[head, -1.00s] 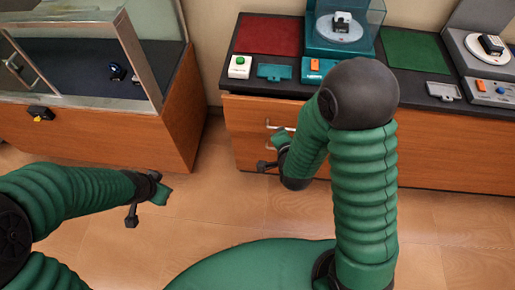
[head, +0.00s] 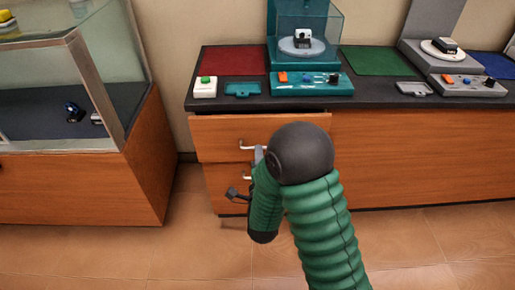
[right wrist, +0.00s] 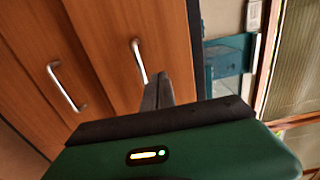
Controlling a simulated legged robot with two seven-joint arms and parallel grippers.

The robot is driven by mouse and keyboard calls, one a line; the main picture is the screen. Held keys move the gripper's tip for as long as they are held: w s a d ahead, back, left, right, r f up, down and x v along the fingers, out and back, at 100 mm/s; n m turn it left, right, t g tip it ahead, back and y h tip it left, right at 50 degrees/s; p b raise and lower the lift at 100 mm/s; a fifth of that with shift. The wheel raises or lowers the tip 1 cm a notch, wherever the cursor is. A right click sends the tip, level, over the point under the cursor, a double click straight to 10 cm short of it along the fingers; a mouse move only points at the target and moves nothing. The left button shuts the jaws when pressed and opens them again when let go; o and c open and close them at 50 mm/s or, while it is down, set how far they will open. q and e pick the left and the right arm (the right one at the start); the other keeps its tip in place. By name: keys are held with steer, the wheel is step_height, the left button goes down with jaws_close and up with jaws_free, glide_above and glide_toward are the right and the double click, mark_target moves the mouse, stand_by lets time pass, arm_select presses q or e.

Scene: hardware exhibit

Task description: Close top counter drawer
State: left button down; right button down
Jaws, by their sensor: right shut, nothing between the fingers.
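The top counter drawer (head: 220,135) has a brown wood front that stands out from the counter, with a dark gap above it. Its silver handle (head: 247,147) also shows in the right wrist view (right wrist: 137,60). My right gripper (head: 259,154) is in front of this drawer, just right of the handle. Its dark fingers (right wrist: 158,90) are shut and empty, pointing at the drawer front close to the handle. I cannot tell whether they touch it. My right arm hides the drawer's lower right part. My left gripper is not in view.
A lower drawer (head: 225,180) with its own handle (right wrist: 67,88) is below. On the dark countertop (head: 375,93) are a teal scale (head: 310,85), a white box with a green button (head: 205,87) and a grey scale (head: 465,85). A glass display case (head: 70,180) stands left. The floor between is clear.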

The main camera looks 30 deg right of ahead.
mark_target(258, 129)
steer(key=b+x, duration=0.1)
steer(key=x, duration=0.4)
steer(key=shift+w+d+f, duration=0.1)
steer(key=shift+w+d, duration=0.15)
steer(key=shift+d, duration=0.1)
steer(key=shift+w, duration=0.15)
steer(key=x, duration=0.4)
steer(key=shift+w+b, duration=0.1)
steer(key=shift+b, duration=0.3)
steer(key=shift+w+d+r, duration=0.15)
steer(key=shift+r, duration=0.3)
